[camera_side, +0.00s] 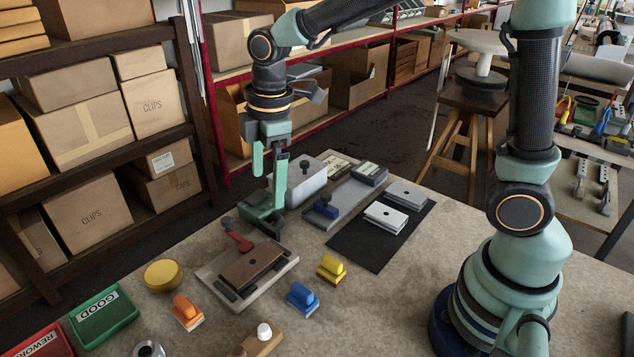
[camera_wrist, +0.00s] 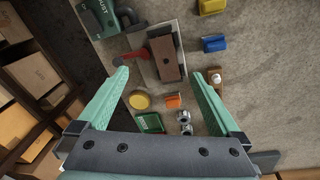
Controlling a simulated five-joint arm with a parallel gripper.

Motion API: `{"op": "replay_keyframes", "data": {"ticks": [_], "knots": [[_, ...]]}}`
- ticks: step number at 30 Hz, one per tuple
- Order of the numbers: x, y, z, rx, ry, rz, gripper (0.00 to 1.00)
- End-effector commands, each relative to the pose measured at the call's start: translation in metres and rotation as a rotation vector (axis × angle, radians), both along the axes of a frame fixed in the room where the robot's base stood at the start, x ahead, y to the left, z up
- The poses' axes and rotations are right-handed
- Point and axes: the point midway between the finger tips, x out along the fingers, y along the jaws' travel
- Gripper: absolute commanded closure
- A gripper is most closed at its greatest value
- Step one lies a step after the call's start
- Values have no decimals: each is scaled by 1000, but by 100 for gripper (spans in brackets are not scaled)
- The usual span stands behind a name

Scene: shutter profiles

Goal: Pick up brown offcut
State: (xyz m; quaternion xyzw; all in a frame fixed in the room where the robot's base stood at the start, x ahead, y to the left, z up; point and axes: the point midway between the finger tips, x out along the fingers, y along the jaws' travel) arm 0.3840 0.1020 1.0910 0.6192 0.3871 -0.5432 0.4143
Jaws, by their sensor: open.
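A brown block (camera_side: 248,268) with a dark hole in its top, which I take for the brown offcut, lies on a light grey plate (camera_side: 284,270). Dark strips run along its sides. In the wrist view the brown block (camera_wrist: 166,60) shows beyond and between my fingertips. My gripper (camera_side: 268,190) is open and empty, its fingers pointing down, above and behind the block in the side view. In the wrist view my gripper (camera_wrist: 160,73) has its two green fingers spread wide. Neither finger touches the block.
A red lever (camera_side: 238,236) sits at the plate's back edge. Orange (camera_side: 187,312), blue (camera_side: 302,299) and yellow (camera_side: 331,269) handled pieces stand around the plate. A black mat (camera_side: 375,247) with pale profiles lies right. Green (camera_side: 104,315) and red trays are front left.

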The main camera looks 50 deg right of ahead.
Motion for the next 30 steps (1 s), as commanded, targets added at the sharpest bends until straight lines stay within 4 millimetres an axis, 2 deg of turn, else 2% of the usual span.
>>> {"op": "replay_keyframes", "data": {"ticks": [3,9,14,21,30], "knots": [[10,20,-24,-28,55,176,0],[16,37,-45,-48,99,344,0],[17,39,-61,-50,108,370,0],[16,39,-101,-50,108,368,0],[16,42,-124,-50,106,367,0]]}}
